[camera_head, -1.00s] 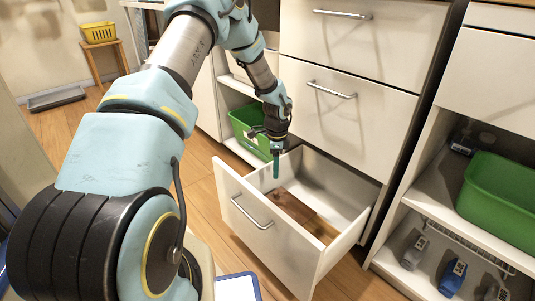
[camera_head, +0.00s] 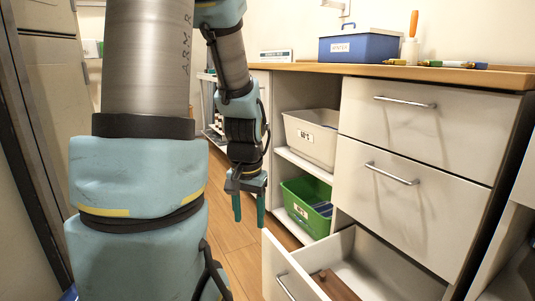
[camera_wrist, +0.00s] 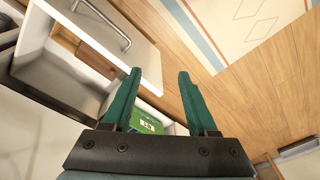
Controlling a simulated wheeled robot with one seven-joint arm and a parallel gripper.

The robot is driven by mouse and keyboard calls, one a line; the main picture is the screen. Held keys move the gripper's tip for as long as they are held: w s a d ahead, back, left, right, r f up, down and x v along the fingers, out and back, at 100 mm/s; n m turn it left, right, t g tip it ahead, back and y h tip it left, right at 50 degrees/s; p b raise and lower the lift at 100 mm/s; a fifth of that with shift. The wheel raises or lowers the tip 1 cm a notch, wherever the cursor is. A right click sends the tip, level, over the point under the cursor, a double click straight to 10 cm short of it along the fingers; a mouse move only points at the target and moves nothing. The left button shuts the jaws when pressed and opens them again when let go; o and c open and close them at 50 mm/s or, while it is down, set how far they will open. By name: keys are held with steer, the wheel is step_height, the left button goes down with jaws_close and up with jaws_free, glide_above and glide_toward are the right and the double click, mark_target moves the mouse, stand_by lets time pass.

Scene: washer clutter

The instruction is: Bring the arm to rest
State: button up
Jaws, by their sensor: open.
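My gripper (camera_head: 249,208) hangs with its green fingers pointing down, left of the open bottom drawer (camera_head: 289,270) in the head view. The fingers are apart with nothing between them, and they also show in the wrist view (camera_wrist: 158,100). The gripper looks clear of the drawer. The white drawer is pulled out and holds a brown wooden piece (camera_head: 335,286). My arm stands upright across the left of the head view and hides part of the room.
A green bin (camera_head: 300,212) and a white bin (camera_head: 310,140) sit on open shelves left of the drawers. A blue box (camera_head: 352,48) and several tools (camera_head: 435,64) lie on the countertop (camera_head: 400,72). Wooden floor (camera_head: 228,240) is open below my gripper.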

steer(key=s+a+r+n, duration=0.1)
steer(key=s+a+n, duration=0.1)
steer(key=s+n, duration=0.15)
step_height(320, 180, up, 36)
steer(key=p, duration=3.6)
steer(key=shift+s+a+r+m, duration=0.15)
steer(key=shift+s+r+m, duration=0.1)
steer(key=shift+m, duration=0.1)
